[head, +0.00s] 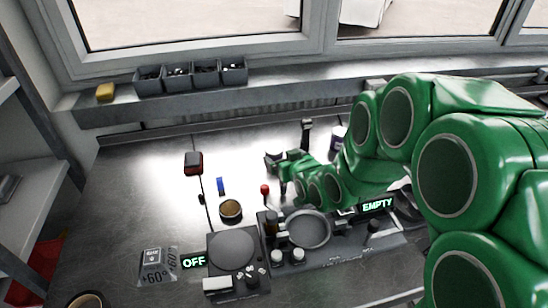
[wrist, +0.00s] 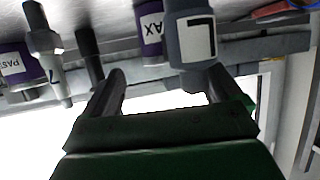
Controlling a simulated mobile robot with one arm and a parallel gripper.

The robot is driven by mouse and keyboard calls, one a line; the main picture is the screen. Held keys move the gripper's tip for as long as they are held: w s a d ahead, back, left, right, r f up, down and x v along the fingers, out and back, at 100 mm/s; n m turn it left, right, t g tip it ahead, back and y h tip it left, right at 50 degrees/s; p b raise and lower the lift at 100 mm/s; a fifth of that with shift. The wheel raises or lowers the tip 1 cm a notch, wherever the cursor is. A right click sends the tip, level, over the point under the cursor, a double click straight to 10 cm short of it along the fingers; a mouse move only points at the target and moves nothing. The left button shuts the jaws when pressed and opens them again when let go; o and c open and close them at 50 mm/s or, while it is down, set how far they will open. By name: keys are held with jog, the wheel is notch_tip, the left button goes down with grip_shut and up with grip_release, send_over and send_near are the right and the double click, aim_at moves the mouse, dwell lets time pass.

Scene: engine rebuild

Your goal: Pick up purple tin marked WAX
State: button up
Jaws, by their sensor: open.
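The purple tin marked WAX (wrist: 151,28) shows at the top middle of the wrist view, its white label upside down. It is cut by the frame's top edge and stands beside a grey part marked L (wrist: 192,42), which looks nearer. My gripper (wrist: 165,76) is open and empty, with both fingers below the tin in the picture and apart from it. My gripper's fingertips are hard to make out in the head view.
Another purple tin, its label starting PAS (wrist: 18,70), stands at the left of the wrist view, beside a grey metal part (wrist: 46,50).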

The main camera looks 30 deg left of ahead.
aim_at(276, 152)
jog(key=shift+x, duration=2.15)
jog(key=shift+w+a+f, duration=0.15)
jog(key=shift+w+a, duration=0.1)
jog(key=shift+a, duration=0.35)
jog(key=c, duration=1.4)
jog(key=shift+o, duration=0.2)
